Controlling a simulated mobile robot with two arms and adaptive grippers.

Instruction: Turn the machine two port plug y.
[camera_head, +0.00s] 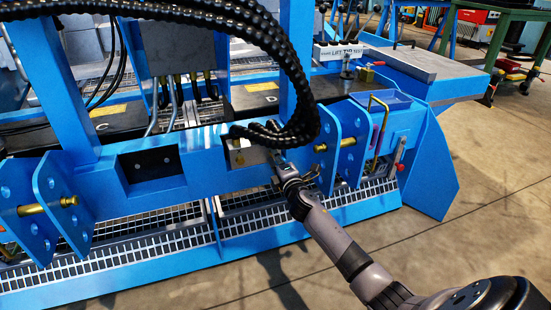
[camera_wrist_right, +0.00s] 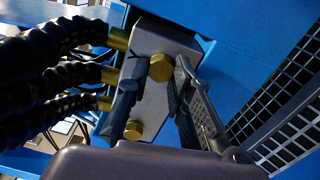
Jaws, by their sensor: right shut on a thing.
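A grey metal manifold block (camera_wrist_right: 152,42) fills the upper middle of the right wrist view, with black hoses joined to its left side by brass fittings. Two brass hex plugs sit on its face: an upper one (camera_wrist_right: 160,68) and a lower one (camera_wrist_right: 133,130). I cannot read which is port two. My right gripper (camera_wrist_right: 157,72) has its fingers on either side of the upper plug, shut on it. In the head view my right gripper (camera_head: 281,168) reaches the blue beam beside the hose ends and partly hides the block (camera_head: 249,153). My left gripper is not in view.
Thick black hoses (camera_head: 245,20) arch down close above my right gripper. The blue beam (camera_head: 205,160) carries brass pins in lugs on both sides. Metal grating (camera_head: 130,241) lies below. A grey-topped ledge (camera_head: 425,63) stands right; open floor (camera_head: 480,215) is at lower right.

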